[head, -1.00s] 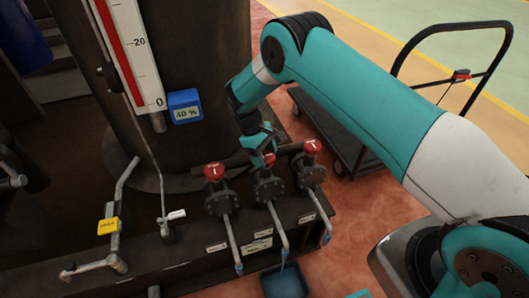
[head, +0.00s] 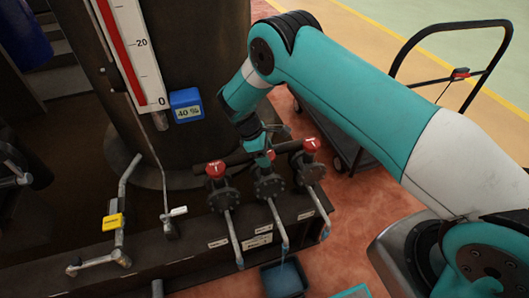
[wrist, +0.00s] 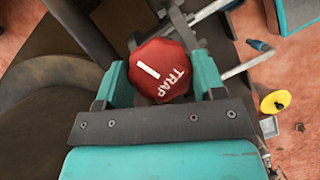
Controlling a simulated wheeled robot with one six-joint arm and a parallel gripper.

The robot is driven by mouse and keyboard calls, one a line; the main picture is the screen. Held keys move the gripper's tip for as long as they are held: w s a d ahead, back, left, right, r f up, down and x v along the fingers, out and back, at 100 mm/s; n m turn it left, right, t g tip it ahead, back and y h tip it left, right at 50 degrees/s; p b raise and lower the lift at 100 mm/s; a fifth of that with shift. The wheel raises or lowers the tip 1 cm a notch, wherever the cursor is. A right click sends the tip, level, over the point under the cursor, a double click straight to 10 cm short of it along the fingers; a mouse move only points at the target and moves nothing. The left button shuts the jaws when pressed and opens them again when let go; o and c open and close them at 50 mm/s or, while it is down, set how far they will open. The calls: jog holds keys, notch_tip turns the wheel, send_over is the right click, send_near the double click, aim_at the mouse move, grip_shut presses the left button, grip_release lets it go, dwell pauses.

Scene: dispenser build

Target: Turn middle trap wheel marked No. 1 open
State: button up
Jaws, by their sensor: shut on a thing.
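The middle trap wheel (head: 270,155) is a red knob on the middle valve, mostly hidden by my gripper in the head view. In the wrist view the red knob (wrist: 160,70) shows a white bar and the word TRAP. My gripper (wrist: 160,80) has a teal finger on each side of it and is shut on it. In the head view my gripper (head: 258,146) comes down on the middle valve from behind. The middle outlet pipe (head: 278,222) runs down toward a dark blue tray (head: 262,281).
Similar red wheels stand close on the left (head: 215,169) and right (head: 311,145). A tall tank with a red gauge (head: 120,50) and a blue 40 % sign (head: 186,105) rises behind. A yellow-tagged lever (head: 113,222) is at left, a cart (head: 345,150) at right.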

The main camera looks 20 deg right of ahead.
jog(key=o, duration=0.9)
jog(key=p+v, duration=0.1)
jog(key=v, duration=1.6)
jog(key=shift+r, duration=0.2)
